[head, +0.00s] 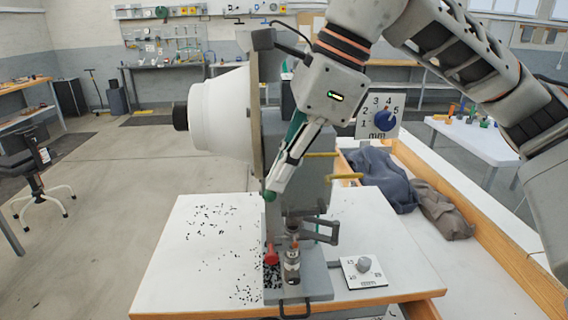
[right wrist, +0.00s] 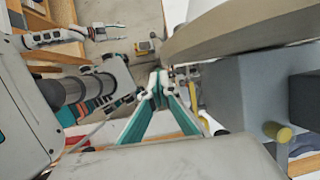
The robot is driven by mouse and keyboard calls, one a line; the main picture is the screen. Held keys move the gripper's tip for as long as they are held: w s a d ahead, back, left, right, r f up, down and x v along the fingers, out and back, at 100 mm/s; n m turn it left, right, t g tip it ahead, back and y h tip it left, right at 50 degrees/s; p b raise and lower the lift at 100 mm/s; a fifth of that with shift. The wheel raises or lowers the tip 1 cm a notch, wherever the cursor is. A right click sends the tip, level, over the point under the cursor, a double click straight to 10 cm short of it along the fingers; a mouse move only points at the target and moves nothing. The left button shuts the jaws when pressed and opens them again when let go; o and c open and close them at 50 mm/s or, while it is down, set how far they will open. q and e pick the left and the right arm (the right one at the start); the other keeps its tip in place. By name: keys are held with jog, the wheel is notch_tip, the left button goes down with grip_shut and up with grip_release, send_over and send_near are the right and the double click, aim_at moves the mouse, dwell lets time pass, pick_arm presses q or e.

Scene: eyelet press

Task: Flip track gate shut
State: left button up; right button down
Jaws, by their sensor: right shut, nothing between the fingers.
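The eyelet press (head: 283,140) stands on the white table (head: 200,225), with a large white bowl (head: 219,110) on its left side. My right gripper (head: 270,194) points down and left in front of the press body, beside the plate behind the bowl. In the right wrist view its teal fingers (right wrist: 159,88) meet at the tips, shut and empty. I cannot pick out the track gate with certainty; the gripper covers part of the press front. A red piece (head: 271,255) and a metal post (head: 292,266) stand low at the press base. Arm parts at the left of the right wrist view may be my left arm.
Yellow pins (head: 345,177) stick out right of the press. Black eyelets (head: 207,235) lie scattered on the table's left. Dark cloth (head: 380,178) lies at the right.

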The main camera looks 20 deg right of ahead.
pick_arm(q)
jog(key=shift+d+f, duration=0.1)
